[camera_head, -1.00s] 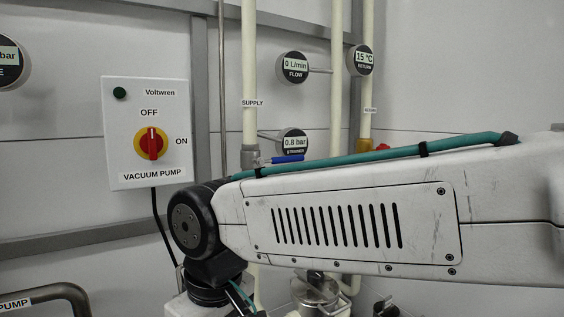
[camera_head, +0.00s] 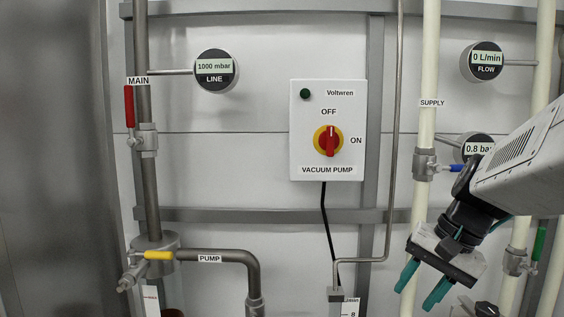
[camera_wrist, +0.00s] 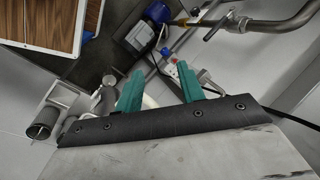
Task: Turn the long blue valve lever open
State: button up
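The blue valve lever (camera_head: 456,168) sits on the valve (camera_head: 425,165) of the pipe labelled SUPPLY in the head view. It points right, about level, across the upright pipe. My arm hides its right end. My gripper (camera_head: 414,299) hangs below the lever, apart from it, with its two teal fingers spread and pointing down and left. In the wrist view my gripper (camera_wrist: 160,68) is open with nothing held between the fingers. I cannot make out the blue lever in the wrist view.
A vacuum pump switch box (camera_head: 327,130) is left of the supply pipe. A red lever (camera_head: 129,106), a yellow lever (camera_head: 158,255) and a green lever (camera_head: 538,244) are on other pipes. A round flow gauge (camera_head: 487,61) and a 0.8 bar gauge (camera_head: 478,146) stand near the supply pipe.

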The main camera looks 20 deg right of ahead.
jog(key=w+d+r+m+t, duration=0.1)
jog(key=d+r+m+t, duration=0.15)
jog(key=d, duration=0.35)
jog(key=w+d+r+m+t, duration=0.1)
jog(key=d+r+m+t, duration=0.15)
jog(key=d, duration=0.35)
jog(key=m+t+h, duration=0.3)
jog(key=t+h, duration=0.1)
jog(key=t, duration=0.4)
send_near(464, 168)
jog(key=w+d, duration=0.3)
jog(key=w, duration=0.3)
jog(key=w+f, duration=0.1)
jog(key=w, duration=0.2)
jog(key=w+f, duration=0.1)
jog(key=w, duration=0.1)
jog(key=shift+w+d, duration=0.1)
jog(key=shift+w, duration=0.15)
grip_shut()
